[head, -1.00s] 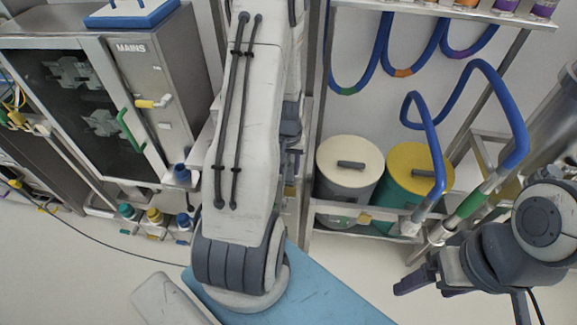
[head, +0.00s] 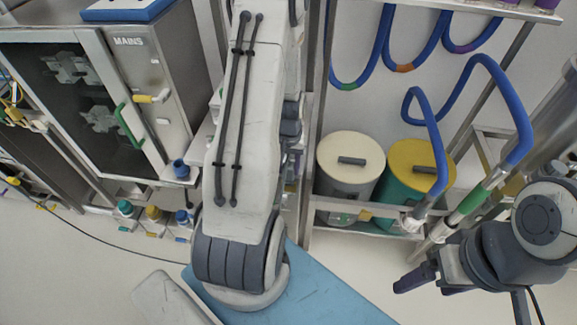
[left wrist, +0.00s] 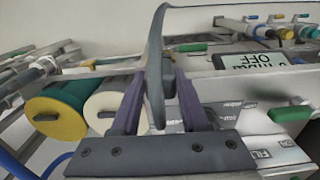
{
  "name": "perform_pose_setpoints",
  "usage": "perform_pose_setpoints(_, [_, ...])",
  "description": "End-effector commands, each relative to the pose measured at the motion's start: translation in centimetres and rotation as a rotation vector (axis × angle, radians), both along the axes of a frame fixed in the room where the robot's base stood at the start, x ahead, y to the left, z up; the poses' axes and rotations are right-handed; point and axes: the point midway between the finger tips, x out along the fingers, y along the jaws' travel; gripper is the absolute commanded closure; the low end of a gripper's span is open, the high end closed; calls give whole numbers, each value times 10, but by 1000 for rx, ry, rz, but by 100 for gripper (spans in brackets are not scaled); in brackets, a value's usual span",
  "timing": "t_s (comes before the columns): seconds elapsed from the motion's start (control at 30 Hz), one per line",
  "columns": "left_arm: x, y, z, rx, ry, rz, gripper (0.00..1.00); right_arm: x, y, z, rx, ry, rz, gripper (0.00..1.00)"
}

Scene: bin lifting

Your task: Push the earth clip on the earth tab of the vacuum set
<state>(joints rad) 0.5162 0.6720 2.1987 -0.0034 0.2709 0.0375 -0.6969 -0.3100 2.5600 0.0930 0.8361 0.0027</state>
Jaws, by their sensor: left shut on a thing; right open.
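My left gripper (left wrist: 158,105) shows in the left wrist view, its purple fingers closed on a small grey block, which I take to be the earth clip (left wrist: 168,68). A dark strap or cable (left wrist: 154,45) runs up from it and curves right. The left gripper is hidden in the head view behind my large white arm. My right gripper (head: 418,275) is open and empty at the lower right of the head view, below the blue hoses. I cannot pick out the earth tab or tell which unit is the vacuum set.
A steel cabinet (head: 160,75) marked MAINS stands left. A cream-lidded bin (head: 345,190) and a yellow-lidded bin (head: 400,205) stand on a rack shelf. Blue hoses (head: 515,110) hang at the right. A black cable (head: 95,238) crosses the pale floor. A light blue surface (head: 320,290) lies below.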

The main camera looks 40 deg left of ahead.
Motion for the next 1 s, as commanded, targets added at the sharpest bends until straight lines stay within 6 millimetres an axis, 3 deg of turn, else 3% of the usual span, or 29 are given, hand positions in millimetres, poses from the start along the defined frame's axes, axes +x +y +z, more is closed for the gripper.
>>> perform_pose_setpoints(1.0, [0,0,-13,0,0,0,100,0,0,-9,0,0,0,17])
